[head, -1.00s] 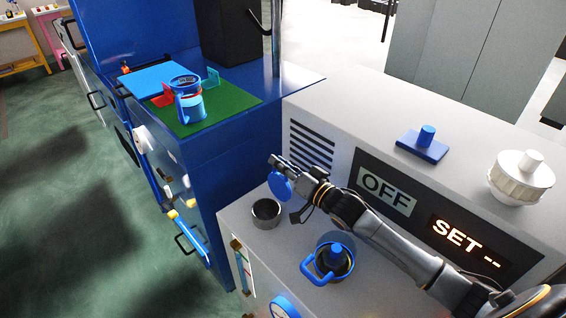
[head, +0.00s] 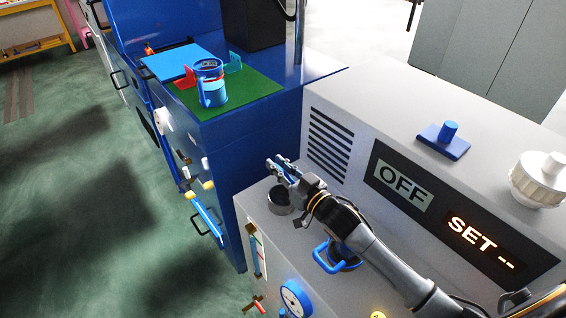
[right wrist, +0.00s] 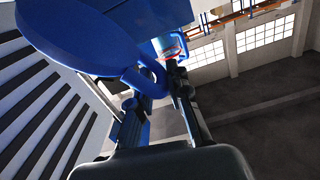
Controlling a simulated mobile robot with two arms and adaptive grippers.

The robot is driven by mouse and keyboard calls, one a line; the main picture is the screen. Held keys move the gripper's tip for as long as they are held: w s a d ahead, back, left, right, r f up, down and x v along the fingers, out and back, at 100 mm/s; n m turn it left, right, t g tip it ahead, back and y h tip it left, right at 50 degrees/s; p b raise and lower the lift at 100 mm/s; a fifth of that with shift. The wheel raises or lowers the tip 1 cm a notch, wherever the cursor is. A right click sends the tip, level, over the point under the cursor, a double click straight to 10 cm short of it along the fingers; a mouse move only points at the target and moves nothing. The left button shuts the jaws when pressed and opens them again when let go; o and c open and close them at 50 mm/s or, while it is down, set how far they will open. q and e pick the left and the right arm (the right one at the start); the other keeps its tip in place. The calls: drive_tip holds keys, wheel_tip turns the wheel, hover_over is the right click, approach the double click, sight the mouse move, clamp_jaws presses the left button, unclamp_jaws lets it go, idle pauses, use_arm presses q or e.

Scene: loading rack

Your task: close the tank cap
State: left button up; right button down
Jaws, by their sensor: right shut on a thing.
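The blue round tank cap (right wrist: 95,35) fills the upper left of the right wrist view. My right gripper (right wrist: 155,90) is shut on a blue part at its edge, between the two dark fingers. In the head view my right gripper (head: 278,167) is near the open dark round neck (head: 280,205) on the grey machine. The gripper partly covers the neck's far side in the picture. I cannot make out the cap clearly in the head view. My left gripper is not in view.
A blue-handled round fitting (head: 326,259) is partly hidden behind my right arm. The grey machine (head: 385,115) has a vented wall and an OFF panel beside the neck. A blue cabinet (head: 270,135) stands to the left, bearing a blue-and-white cup (head: 212,92) on a green mat.

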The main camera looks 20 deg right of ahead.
drive_tip(key=shift+s+a+f, duration=0.1)
drive_tip(key=shift+a+f, duration=0.05)
drive_tip(key=shift+f, duration=0.05)
drive_tip(key=c, duration=1.4)
unclamp_jaws()
drive_tip(key=shift+r, duration=0.15)
wheel_tip(320, 180, up, 10)
drive_tip(key=shift+f, duration=0.1)
